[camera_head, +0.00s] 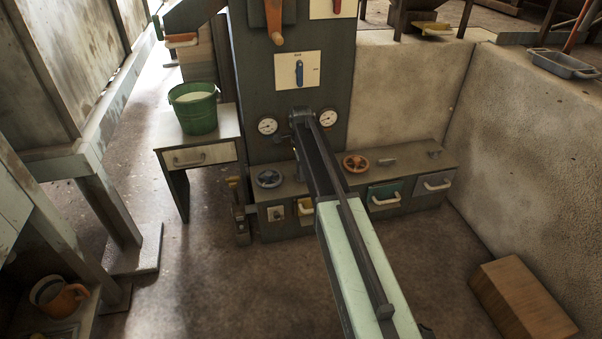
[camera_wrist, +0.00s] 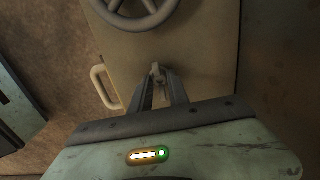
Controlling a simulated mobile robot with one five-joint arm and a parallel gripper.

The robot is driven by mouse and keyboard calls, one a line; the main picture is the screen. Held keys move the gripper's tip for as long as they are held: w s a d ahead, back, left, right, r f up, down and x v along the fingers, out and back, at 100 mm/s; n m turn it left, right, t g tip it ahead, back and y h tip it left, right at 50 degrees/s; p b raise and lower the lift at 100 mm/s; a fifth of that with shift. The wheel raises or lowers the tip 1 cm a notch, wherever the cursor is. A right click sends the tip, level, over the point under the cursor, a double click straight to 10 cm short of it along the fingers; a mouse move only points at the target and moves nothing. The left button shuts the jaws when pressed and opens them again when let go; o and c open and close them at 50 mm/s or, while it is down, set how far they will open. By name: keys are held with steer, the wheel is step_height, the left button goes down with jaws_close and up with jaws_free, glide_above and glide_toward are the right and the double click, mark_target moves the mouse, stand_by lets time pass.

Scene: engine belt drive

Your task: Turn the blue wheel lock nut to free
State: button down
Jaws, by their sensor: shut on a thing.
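In the wrist view the lower part of a spoked wheel (camera_wrist: 140,14) shows at the top edge, looking grey in the dim light. In the head view a blue-grey wheel (camera_head: 269,178) lies on the low bench, left of my arm. My gripper (camera_wrist: 157,82) points at the bench top beside the wheel. Its fingers are shut on a small metal piece (camera_wrist: 156,69), which looks like the lock nut. The fingers cover most of it, so its turn angle cannot be told. In the head view my arm hides the gripper and this piece.
An orange wheel (camera_head: 356,162) sits on the bench right of my arm. A pale drawer handle (camera_wrist: 103,88) juts out left of my gripper. A green bucket (camera_head: 194,110) stands on a side table. A wooden box (camera_head: 520,298) is on the floor at right.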

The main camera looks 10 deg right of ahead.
steer(key=shift+n, duration=0.3)
steer(key=n, duration=0.8)
steer(key=shift+a+n, duration=0.1)
steer(key=shift+n, duration=0.2)
steer(key=n, duration=0.8)
steer(key=shift+s, duration=0.1)
steer(key=shift+n, duration=0.4)
steer(key=c, duration=1.3)
jaws_free()
steer(key=shift+o, duration=0.2)
